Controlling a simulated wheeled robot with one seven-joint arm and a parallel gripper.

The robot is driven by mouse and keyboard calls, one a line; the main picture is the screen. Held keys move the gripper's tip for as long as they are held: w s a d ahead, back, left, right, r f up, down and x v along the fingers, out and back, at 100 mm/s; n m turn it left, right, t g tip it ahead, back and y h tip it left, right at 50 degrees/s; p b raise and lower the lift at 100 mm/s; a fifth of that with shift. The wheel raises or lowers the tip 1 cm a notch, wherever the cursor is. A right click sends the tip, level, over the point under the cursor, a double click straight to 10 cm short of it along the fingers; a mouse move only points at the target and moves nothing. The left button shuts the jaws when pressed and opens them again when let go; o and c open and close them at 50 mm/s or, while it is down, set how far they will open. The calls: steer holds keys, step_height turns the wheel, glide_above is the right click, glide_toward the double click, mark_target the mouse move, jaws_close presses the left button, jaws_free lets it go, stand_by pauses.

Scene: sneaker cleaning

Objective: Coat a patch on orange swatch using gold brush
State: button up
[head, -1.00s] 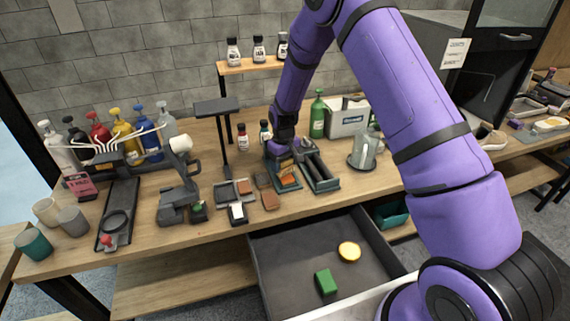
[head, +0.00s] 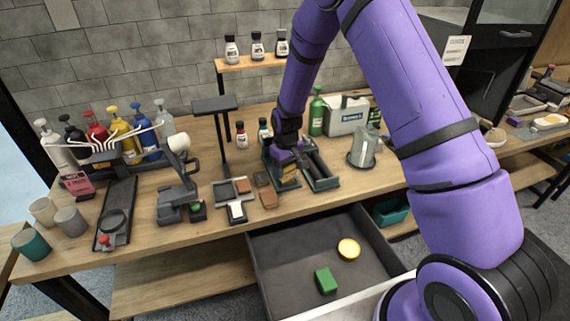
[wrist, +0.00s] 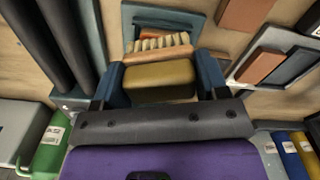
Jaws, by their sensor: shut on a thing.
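My gripper (wrist: 160,84) is shut on the gold brush (wrist: 158,78), a gold block with a wooden strip and pale bristles. In the head view, the gold brush (head: 290,171) shows under my gripper (head: 287,160), over the dark green holder. Whether it touches the holder is hard to tell. An orange swatch (head: 242,186) lies in a grey tray left of my gripper; it also shows in the wrist view (wrist: 262,65). A brown-orange piece (head: 269,200) lies on the bench near its front edge.
The second holder (head: 321,178) stands just right of my gripper. A stand (head: 226,145) rises behind the swatch tray. A metal jug (head: 364,150) and green bottle (head: 317,117) stand right. The open drawer (head: 285,255) below holds a green block (head: 325,281) and a yellow round thing (head: 348,249).

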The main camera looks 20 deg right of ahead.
mark_target(288, 173)
steer(key=shift+s, duration=0.95)
steer(key=shift+r, duration=3)
steer(key=shift+r, duration=1.45)
